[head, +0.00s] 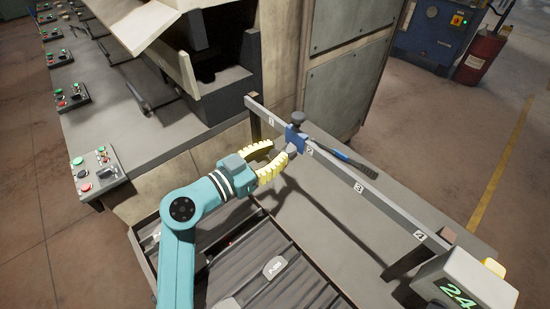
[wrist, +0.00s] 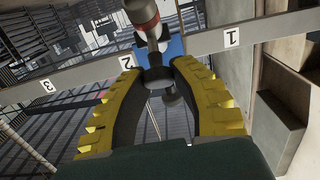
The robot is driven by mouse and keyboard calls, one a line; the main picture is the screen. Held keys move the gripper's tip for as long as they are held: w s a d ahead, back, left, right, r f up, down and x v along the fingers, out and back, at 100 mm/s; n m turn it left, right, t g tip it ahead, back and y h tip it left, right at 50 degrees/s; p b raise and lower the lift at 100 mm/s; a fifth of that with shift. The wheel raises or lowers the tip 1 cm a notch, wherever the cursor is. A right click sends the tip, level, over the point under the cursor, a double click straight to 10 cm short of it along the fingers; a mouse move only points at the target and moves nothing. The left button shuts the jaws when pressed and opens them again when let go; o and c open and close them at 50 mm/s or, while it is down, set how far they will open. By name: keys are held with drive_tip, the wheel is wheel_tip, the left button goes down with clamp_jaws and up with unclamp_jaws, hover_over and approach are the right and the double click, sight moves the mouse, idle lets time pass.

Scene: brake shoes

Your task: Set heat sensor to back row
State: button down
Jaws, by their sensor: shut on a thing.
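The heat sensor appears to be the device with a blue bracket (head: 293,136) and a dark round head, mounted on the numbered grey rail (head: 335,168). It sits between labels 1 and 2, closer to 2. The wrist view shows its blue bracket (wrist: 175,48) on the rail and a red-banded cylinder above. My gripper (head: 281,151) reaches it from the left with yellow fingers. In the wrist view my gripper (wrist: 157,73) is shut on the sensor's grey knob. The fingers hide part of the knob.
A blue-handled tool (head: 345,159) lies on the table behind the rail. A box reading 24 (head: 465,285) stands at the rail's right end. A machine (head: 220,85) stands behind on the left.

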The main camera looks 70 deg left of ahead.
drive_tip(key=c, duration=0.9)
unclamp_jaws()
drive_tip(key=shift+o, duration=0.2)
drive_tip(key=v, duration=1.2)
drive_tip(key=shift+r, duration=0.15)
